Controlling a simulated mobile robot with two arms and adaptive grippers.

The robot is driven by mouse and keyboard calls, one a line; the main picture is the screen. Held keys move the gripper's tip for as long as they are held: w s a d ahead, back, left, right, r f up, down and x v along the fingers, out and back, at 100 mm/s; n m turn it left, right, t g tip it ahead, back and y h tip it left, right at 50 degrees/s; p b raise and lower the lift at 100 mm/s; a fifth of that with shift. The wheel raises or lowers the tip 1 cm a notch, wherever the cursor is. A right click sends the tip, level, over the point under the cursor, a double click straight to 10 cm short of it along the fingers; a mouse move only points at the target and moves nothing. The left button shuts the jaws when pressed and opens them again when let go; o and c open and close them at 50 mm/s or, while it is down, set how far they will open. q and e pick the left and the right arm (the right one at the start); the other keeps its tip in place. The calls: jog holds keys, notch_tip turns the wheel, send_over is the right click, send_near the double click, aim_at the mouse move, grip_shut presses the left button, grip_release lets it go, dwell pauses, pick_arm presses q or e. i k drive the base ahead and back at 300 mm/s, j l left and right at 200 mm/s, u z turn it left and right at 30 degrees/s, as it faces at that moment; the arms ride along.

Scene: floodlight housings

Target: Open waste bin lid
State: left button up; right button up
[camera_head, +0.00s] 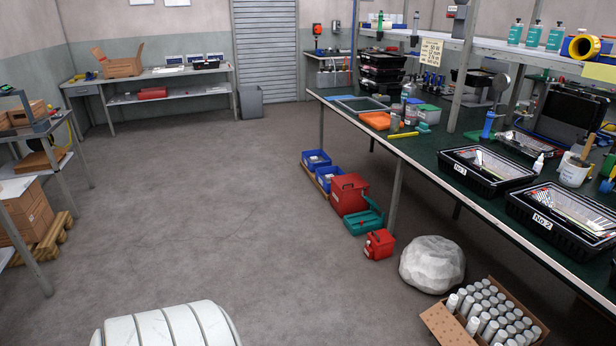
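A small dark grey bin (250,102) stands upright on the floor at the far wall, just right of the far bench and in front of the grey roller shutter. It is too small in the view to tell whether it has a lid or how its top stands. It is the only bin of this kind that I can make out. Neither of my grippers is in view.
The grey floor (215,190) between here and the bin is clear. A long green-topped workbench (455,205) runs along the right. Blue bins, a red box (349,194), a pale boulder (432,265) and a carton of cans line its foot. Shelving and a pallet (52,240) stand left.

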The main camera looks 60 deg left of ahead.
aim_at(346, 182)
jog(key=u, duration=1.55)
jog(key=i+u, duration=0.35)
jog(key=i, duration=1.6)
